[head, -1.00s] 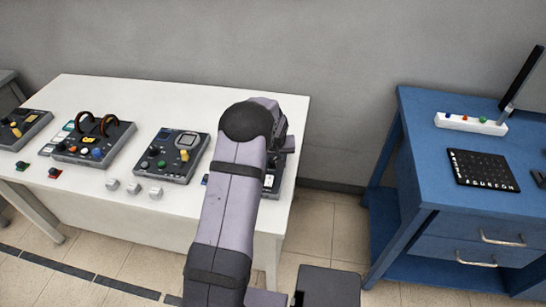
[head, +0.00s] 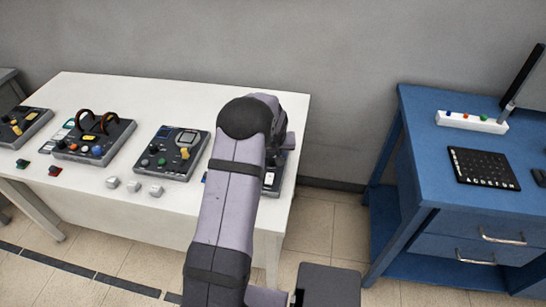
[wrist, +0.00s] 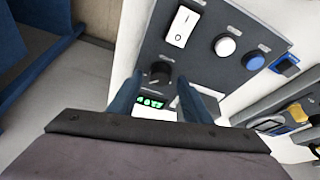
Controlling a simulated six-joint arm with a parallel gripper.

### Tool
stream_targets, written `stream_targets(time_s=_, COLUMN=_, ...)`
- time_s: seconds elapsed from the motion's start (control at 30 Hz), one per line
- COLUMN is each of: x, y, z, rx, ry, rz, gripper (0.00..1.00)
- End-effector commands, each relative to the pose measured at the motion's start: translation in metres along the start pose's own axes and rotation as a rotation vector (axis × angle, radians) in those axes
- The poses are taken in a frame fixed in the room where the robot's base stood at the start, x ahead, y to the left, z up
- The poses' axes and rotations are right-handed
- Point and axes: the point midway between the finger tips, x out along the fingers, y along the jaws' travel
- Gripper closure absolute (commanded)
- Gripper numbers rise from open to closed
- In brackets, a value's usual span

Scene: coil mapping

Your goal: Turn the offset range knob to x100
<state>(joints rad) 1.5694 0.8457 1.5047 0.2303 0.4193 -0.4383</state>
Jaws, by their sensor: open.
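A grey control panel (wrist: 205,72) fills the middle of the wrist view. A black knob (wrist: 159,72) sits on it, beside a green lit display (wrist: 151,102); its label and setting are too small to read. My gripper (wrist: 160,82) is open, with one blue finger on each side near the knob. I cannot tell whether the fingers touch it. In the head view, my arm hides most of this panel (head: 271,179) and my gripper.
The panel also has a white rocker switch (wrist: 181,26), a white button (wrist: 225,46) and a blue button (wrist: 253,61). Other control boxes (head: 170,153) stand to the left on the white table (head: 232,224). A blue workbench (head: 412,150) stands to the right, across a gap.

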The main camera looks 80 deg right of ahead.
Motion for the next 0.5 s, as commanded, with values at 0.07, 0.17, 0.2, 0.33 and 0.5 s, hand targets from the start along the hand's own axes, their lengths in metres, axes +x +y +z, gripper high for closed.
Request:
stream_targets(time_s=0.07, x=-0.007, y=0.001, z=-0.001, rx=0.000, ry=0.004, rz=0.001, gripper=0.56)
stream_targets(time_s=0.17, x=-0.018, y=0.001, z=0.000, rx=0.000, ry=0.004, rz=0.002, gripper=0.56)
stream_targets(time_s=0.2, x=-0.024, y=0.001, z=-0.001, rx=0.000, ry=0.004, rz=0.002, gripper=0.56)
stream_targets(time_s=0.33, x=-0.039, y=0.001, z=0.000, rx=0.000, ry=0.004, rz=0.001, gripper=0.56)
stream_targets(time_s=0.5, x=-0.055, y=0.000, z=0.000, rx=0.001, ry=0.002, rz=0.001, gripper=0.56)
